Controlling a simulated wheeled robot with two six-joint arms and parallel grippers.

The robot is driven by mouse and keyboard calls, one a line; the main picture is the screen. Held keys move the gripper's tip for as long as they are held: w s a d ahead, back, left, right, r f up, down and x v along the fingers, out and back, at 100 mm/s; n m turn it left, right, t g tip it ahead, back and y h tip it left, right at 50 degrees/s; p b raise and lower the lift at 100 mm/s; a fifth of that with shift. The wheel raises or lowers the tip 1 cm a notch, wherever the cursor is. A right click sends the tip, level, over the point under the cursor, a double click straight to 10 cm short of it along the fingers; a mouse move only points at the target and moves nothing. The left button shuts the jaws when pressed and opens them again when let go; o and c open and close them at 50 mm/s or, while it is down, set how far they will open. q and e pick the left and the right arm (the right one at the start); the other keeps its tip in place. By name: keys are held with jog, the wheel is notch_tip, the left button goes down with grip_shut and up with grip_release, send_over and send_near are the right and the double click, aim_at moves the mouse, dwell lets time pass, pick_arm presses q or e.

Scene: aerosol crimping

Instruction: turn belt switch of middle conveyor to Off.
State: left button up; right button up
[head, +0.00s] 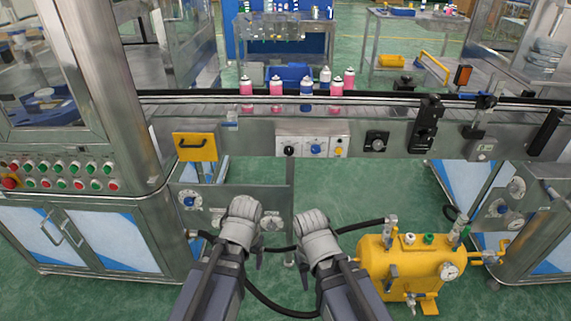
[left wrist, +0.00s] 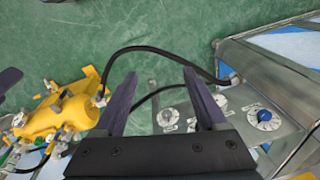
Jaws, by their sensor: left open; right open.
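The middle conveyor (head: 260,135) runs across the head view. Its front face carries a white control panel (head: 303,140) with a black knob (head: 290,151), a blue knob (head: 316,149) and a yellow button (head: 338,151). A separate black rotary switch (head: 377,141) sits to the right. The labels are too small to read, so I cannot tell which is the belt switch or its setting. My left gripper (head: 243,240) is below and in front of the panel, touching none of these controls; its open, empty fingers show in the left wrist view (left wrist: 158,85). My right gripper (head: 320,240) is open beside it.
Several pink and blue cans (head: 276,87) stand on the belt. A yellow tank (head: 410,265) with black hoses is at the right. A lower gauge plate (head: 187,203) with a blue knob is at the left, near a steel cabinet (head: 95,240).

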pick_arm(q)
jog(key=w+a+f+m+t+y+b, duration=0.1)
jog(key=w+a+f+t+y+b, duration=0.1)
jog(key=w+a+f+b, duration=0.5)
jog(key=w+a+r+m+t+y+b, duration=0.1)
jog(key=w+m+t+y+b, duration=0.2)
jog(key=w, duration=0.4)
jog(key=m+t+h+p, duration=0.1)
jog(key=m+t+h, duration=0.2)
jog(key=m+t, duration=1.1)
send_near(289, 152)
jog(key=a+m+g, duration=0.4)
jog(key=a, duration=0.4)
jog(key=d+r+m+t+h, duration=0.2)
jog(key=d+m+h, duration=0.1)
jog(key=d+m, duration=0.35)
jog(key=shift+w, duration=4.1)
pick_arm(e)
notch_tip(289, 152, down, 11)
jog(key=w+a, duration=0.1)
jog(key=w, duration=0.1)
jog(key=shift+a, duration=0.3)
pick_arm(q)
grip_shut()
